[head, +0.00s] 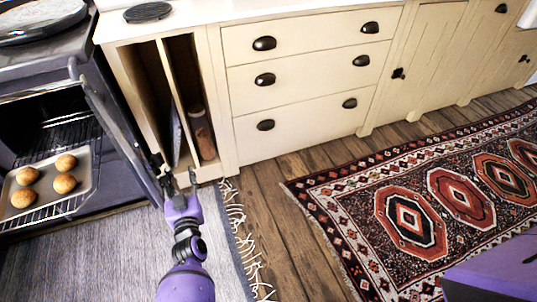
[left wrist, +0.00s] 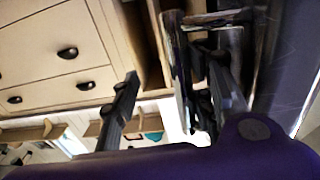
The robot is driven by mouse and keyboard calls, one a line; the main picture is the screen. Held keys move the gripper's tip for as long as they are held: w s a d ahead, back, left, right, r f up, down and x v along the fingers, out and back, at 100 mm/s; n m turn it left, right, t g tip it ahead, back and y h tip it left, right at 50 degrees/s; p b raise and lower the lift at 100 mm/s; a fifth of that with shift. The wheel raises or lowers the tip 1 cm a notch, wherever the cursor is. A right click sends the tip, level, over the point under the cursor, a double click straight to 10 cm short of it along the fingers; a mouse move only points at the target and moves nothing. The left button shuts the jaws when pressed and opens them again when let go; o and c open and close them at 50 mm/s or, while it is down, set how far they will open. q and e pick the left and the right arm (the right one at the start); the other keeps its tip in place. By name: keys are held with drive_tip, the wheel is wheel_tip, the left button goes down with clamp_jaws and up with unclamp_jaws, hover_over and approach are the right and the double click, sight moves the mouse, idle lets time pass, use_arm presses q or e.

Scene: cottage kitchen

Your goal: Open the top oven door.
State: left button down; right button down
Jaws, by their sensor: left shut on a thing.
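The oven door (head: 122,125) stands swung outward, seen nearly edge-on to the right of the open oven cavity (head: 45,115). Inside, a baking tray (head: 92,180) holds several round buns (head: 65,184) on a wire rack. My left gripper (head: 178,180) is low at the door's free edge, shut on the door handle, though its fingers look spread and the contact is hard to see. In the left wrist view, the metallic handle (left wrist: 176,60) and dark door (left wrist: 290,75) lie at the right, by one finger of the gripper (left wrist: 170,100). My right gripper is out of view.
An open cream cabinet slot (head: 205,75) with upright items stands just right of the door. Cream drawers (head: 300,80) line the wall further right. A grey rug (head: 90,260) and a patterned red rug (head: 430,200) lie on the wooden floor.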

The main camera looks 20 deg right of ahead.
use_arm(q)
drive_tip(key=shift+w+d+r, duration=0.15)
drive_tip(key=shift+w+r, duration=0.1)
drive_tip(key=shift+r, duration=0.05)
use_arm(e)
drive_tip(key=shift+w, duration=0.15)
use_arm(q)
drive_tip(key=c, duration=1.6)
unclamp_jaws()
drive_tip(key=shift+w+f, duration=0.15)
drive_tip(key=shift+c, duration=0.6)
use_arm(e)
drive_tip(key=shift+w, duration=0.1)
use_arm(q)
drive_tip(key=s+a, duration=0.1)
drive_tip(key=s, duration=1.1)
drive_tip(key=shift+s, duration=0.15)
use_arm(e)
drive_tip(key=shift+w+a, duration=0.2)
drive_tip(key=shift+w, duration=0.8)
use_arm(q)
drive_tip(key=shift+a, duration=0.15)
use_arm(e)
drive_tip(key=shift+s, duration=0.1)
